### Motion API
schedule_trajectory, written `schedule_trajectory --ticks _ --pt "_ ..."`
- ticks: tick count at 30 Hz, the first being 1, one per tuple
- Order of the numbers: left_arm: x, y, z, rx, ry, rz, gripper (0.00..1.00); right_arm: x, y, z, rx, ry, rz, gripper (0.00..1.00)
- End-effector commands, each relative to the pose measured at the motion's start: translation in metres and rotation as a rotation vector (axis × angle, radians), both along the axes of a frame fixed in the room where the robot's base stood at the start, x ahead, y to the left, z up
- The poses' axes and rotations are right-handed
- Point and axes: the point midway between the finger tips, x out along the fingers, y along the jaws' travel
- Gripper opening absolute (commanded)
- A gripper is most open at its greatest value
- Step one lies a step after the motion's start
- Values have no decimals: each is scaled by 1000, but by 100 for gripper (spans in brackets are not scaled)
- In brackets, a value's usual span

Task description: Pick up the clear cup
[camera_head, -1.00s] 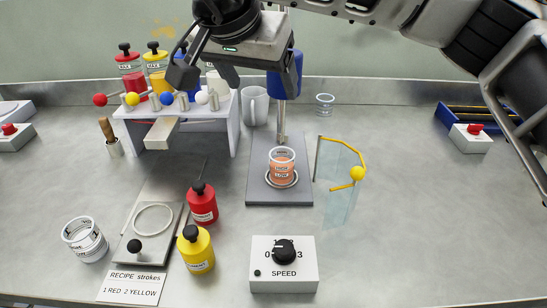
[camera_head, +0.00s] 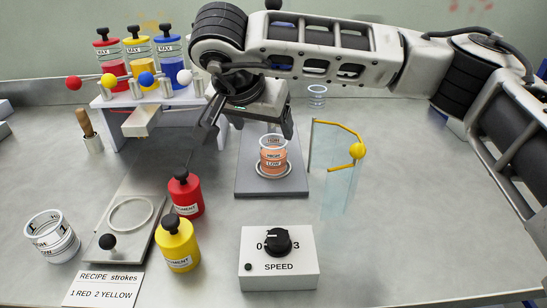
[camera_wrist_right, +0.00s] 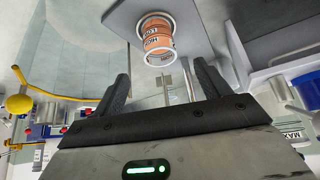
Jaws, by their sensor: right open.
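A clear cup (camera_head: 273,160) with orange liquid and printed level marks stands upright on the grey stirrer plate (camera_head: 290,187) in the head view. It also shows in the right wrist view (camera_wrist_right: 157,42), beyond the fingertips. My right gripper (camera_head: 252,140) is open and empty, above and slightly behind-left of this cup and apart from it. In the wrist view my right gripper (camera_wrist_right: 161,76) has its two fingers spread. Another clear cup (camera_head: 52,237) sits at the left front, and a small one (camera_head: 317,96) stands at the back. My left gripper is not in view.
A yellow-railed clear guard (camera_head: 338,178) with a yellow knob stands right of the stirrer plate. Red (camera_head: 186,194) and yellow (camera_head: 177,243) pigment bottles and the speed box (camera_head: 279,258) stand in front. The dispenser rack (camera_head: 108,116) is at left. The right table is clear.

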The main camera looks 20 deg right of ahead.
Motion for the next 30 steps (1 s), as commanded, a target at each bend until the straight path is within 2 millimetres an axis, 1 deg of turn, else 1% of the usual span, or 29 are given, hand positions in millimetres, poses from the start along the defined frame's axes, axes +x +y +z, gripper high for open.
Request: schedule_trajectory --ticks 1,3,8,11,14,18,21,27,29,30 --pt "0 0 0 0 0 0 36 3 -3 -7 0 3 -2 75" --pt "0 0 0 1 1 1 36 7 -6 -13 0 1 -1 75" --pt "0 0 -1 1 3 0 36 11 -9 -20 -1 1 -1 75" --pt "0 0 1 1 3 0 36 16 -15 -29 0 2 -3 75" --pt "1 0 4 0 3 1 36 25 -23 -41 -1 3 -4 75" --pt "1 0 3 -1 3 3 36 32 -28 -55 0 1 -2 75" --pt "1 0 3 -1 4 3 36 34 -29 -59 0 -2 0 75" --pt "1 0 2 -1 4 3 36 34 -29 -59 0 -2 0 75" --pt "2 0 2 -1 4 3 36 34 -29 -59 0 -2 0 59" --pt "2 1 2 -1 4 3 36 34 -29 -59 0 -2 0 48"
